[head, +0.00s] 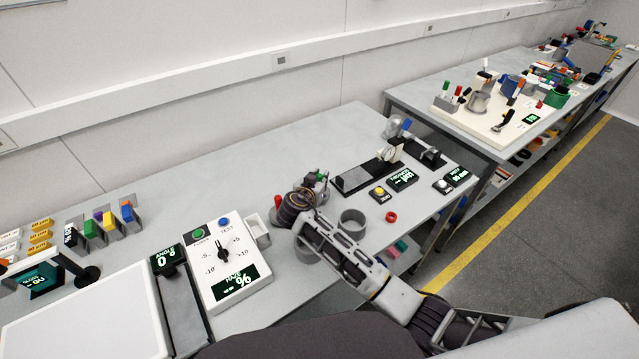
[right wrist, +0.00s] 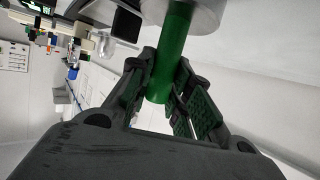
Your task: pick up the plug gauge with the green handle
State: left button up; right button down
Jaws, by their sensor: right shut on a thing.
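The plug gauge with the green handle (right wrist: 172,50) stands out in the right wrist view, its green cylinder lying between my two fingers. A wide grey cylindrical end (right wrist: 188,12) joins the handle at the top of that view and is cut off by the edge. My right gripper (right wrist: 168,82) is shut on the green handle. In the head view my right gripper (head: 308,189) is over the near bench, left of a grey ring, and its arm hides most of what is under it. My left gripper is not in view.
A grey ring (head: 353,222) and a small red ring (head: 391,217) are beside my right arm on the bench. A white meter box (head: 222,258) with dial stands to the left. A black fixture (head: 362,176) and small displays stand to the right.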

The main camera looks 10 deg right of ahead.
notch_tip(320, 180, up, 10)
jog(key=shift+f+b, duration=0.2)
jog(key=shift+b, duration=0.45)
jog(key=shift+d+r, duration=0.1)
jog(key=shift+r, duration=0.1)
